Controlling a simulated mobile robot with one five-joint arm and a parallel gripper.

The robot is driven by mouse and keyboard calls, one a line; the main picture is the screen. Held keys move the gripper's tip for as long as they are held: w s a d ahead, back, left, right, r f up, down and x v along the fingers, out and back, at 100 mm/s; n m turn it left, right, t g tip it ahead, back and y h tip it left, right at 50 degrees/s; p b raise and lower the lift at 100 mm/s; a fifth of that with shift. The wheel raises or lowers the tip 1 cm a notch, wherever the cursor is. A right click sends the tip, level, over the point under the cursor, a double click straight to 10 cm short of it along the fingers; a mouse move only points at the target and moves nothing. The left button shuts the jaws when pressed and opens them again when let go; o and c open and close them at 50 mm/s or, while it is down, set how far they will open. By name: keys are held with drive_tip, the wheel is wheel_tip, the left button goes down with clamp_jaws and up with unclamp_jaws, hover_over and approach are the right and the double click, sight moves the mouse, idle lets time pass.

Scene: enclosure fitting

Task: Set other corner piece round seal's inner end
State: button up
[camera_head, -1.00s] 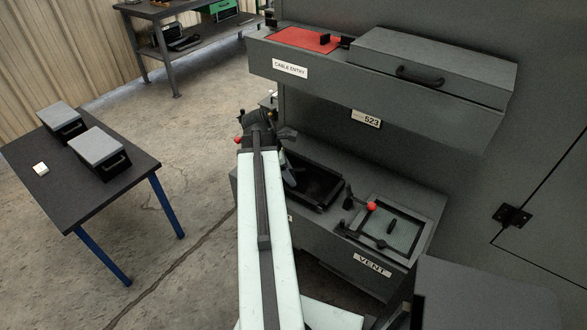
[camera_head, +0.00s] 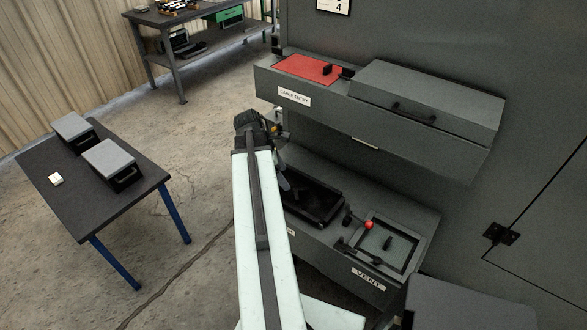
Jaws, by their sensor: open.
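My gripper (camera_head: 284,180) reaches down at the left end of the lower ledge, beside a dark open tray-like recess (camera_head: 318,203). My own arm covers part of it, and its fingertips are small and dark here. I see nothing held in it. I cannot make out a corner piece or a seal for certain. A red panel (camera_head: 300,66) with a small black block (camera_head: 328,69) on it lies in the upper ledge marked CABLE ENTRY.
The lower ledge also has a framed panel marked VENT (camera_head: 398,243) with a red-knobbed lever (camera_head: 368,225). A closed grey lid with a handle (camera_head: 425,98) covers the upper ledge's right part. A dark table (camera_head: 84,206) with two grey-topped boxes stands left. Open floor lies between.

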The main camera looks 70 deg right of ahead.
drive_tip(key=p+v, duration=0.1)
drive_tip(key=v, duration=0.2)
drive_tip(key=shift+r, duration=0.15)
